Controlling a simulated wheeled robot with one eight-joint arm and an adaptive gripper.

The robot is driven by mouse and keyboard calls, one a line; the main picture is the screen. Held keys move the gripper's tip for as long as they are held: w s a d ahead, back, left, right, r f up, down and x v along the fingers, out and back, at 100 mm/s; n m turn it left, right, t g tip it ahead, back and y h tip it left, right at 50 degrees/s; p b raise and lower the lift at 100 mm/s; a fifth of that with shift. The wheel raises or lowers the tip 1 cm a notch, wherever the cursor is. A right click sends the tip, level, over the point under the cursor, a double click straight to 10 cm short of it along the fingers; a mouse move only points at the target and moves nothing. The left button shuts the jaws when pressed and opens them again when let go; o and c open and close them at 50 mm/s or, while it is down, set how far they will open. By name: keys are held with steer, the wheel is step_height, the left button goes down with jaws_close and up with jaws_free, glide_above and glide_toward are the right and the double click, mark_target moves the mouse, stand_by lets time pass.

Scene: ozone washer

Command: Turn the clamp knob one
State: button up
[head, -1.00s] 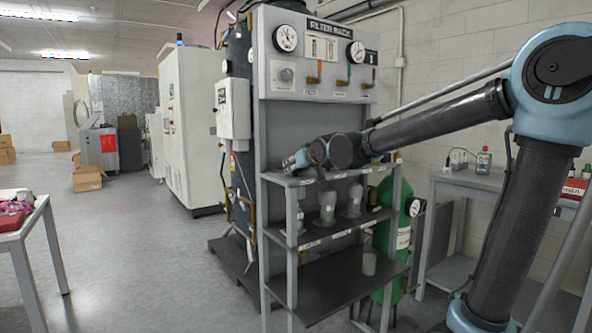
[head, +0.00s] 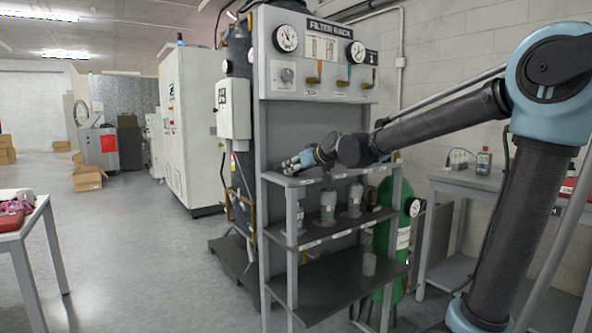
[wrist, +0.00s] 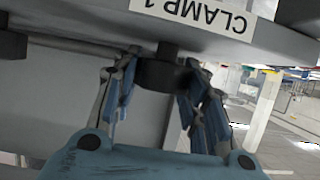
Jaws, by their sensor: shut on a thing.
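The clamp one knob (wrist: 165,74) is a dark round cylinder under the rack's upper shelf in the wrist view. A white label reading CLAMP 1 (wrist: 195,14), upside down in this view, is on the shelf edge beside it. My gripper (wrist: 162,68) has its blue-padded fingers on both sides of the knob and is shut on it. In the head view my gripper (head: 290,164) is at the left front of the filter rack's (head: 266,130) upper shelf. The knob itself cannot be made out there.
Grey filter housings (head: 328,205) stand on the rack's middle shelf. A green gas cylinder (head: 404,238) stands at the rack's right. A table (head: 20,236) is at left, with open floor (head: 150,270) between.

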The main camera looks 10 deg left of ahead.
steer(key=shift+d, duration=0.15)
steer(key=o, duration=1.1)
steer(key=shift+v, duration=5.9)
steer(key=shift+w+d+f, duration=0.1)
steer(key=shift+d+f, duration=0.05)
